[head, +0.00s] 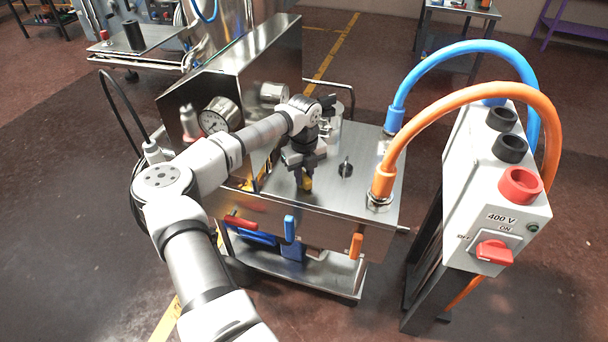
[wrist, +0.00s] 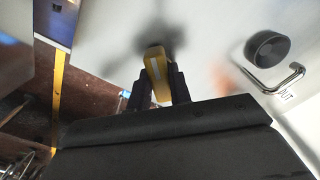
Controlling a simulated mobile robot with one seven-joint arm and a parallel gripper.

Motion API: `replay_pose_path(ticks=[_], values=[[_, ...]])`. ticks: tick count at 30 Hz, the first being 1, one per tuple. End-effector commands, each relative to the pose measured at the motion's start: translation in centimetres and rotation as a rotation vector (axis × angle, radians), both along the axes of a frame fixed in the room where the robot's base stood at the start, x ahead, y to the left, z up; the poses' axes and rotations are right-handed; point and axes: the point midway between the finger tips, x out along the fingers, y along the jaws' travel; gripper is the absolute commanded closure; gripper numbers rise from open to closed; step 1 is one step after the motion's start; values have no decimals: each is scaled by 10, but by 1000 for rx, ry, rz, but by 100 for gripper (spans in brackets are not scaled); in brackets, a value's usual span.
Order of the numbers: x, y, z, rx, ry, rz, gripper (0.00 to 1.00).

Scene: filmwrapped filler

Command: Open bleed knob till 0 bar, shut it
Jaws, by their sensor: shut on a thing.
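The yellow bleed knob (wrist: 155,68) sits between the two fingers of my gripper (wrist: 158,88) in the wrist view, with a pale stripe along it. My gripper is shut on it. In the head view my gripper (head: 305,180) points down at the steel cabinet top (head: 335,208), and a bit of the yellow knob (head: 307,184) shows below the fingers. A round white-faced gauge (head: 214,122) stands at the left of the cabinet; its reading is too small to tell. A second gauge (head: 273,93) is seen edge-on behind my arm.
A black knob (head: 345,168) stands right of my gripper. Blue (head: 458,45) and orange hoses (head: 450,100) arch from the cabinet to a white 400 V switch box (head: 490,190). Red (head: 240,223), blue (head: 290,228) and orange handles (head: 356,245) line the cabinet front.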

Motion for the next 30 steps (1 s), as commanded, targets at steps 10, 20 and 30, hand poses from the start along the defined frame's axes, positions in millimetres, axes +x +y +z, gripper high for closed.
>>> replay_pose_path(ticks=[10, 20, 30], values=[[0, 0, 0, 0, -1, 1, 58], [1, 0, 10, 1, -3, 1, 58], [1, 1, 81, 2, -4, 1, 58]])
